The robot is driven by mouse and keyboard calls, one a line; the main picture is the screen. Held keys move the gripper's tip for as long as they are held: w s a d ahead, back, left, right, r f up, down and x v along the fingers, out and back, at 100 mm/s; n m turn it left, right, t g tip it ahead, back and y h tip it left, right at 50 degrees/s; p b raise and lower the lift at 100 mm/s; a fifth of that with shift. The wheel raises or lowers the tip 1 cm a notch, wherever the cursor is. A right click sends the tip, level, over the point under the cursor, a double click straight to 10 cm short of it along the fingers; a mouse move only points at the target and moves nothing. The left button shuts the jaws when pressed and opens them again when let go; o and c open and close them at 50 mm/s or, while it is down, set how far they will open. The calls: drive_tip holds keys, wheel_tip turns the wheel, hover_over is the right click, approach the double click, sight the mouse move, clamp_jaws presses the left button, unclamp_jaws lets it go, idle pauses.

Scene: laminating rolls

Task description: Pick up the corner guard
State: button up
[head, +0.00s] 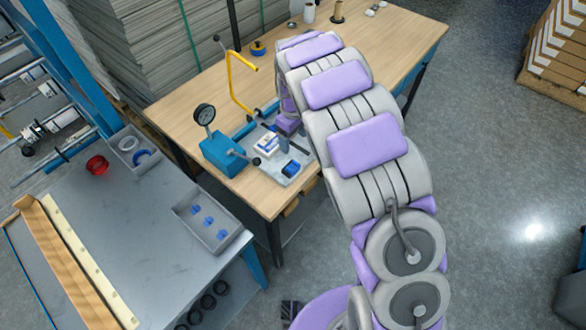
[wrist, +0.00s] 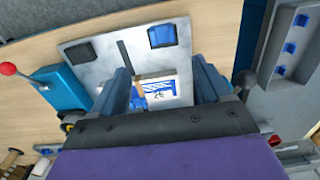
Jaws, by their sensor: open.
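My gripper (wrist: 160,68) is open above a pale metal plate (wrist: 100,42), its two blue-grey fingers apart. Between the fingers, in the wrist view, lie a white block with a blue-striped label (wrist: 160,88) and a small blue piece (wrist: 138,103) beside a tan strip. The small blue piece may be the corner guard; I cannot tell for sure. In the head view the plate (head: 283,180) lies on the wooden bench, with the white block (head: 267,142) and a blue block (head: 291,168) showing. My arm hides part of it.
A blue press with a gauge (head: 222,155) and a yellow bent bar (head: 240,85) stand beside the plate. The front bench surface is partly clear.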

drive_tip(key=b, duration=0.1)
hover_over(294, 168)
drive_tip(key=f, duration=0.8)
drive_tip(key=shift+w+a, duration=0.1)
drive_tip(key=shift+w, duration=0.15)
drive_tip(key=f, duration=0.1)
drive_tip(key=f+b, duration=0.1)
drive_tip(key=f, duration=0.1)
drive_tip(key=f+b, duration=0.1)
drive_tip(key=f, duration=0.1)
drive_tip(key=shift+s, duration=0.25)
drive_tip(key=shift+r, duration=0.1)
drive_tip(key=c, duration=0.8)
drive_tip(key=shift+r, duration=0.1)
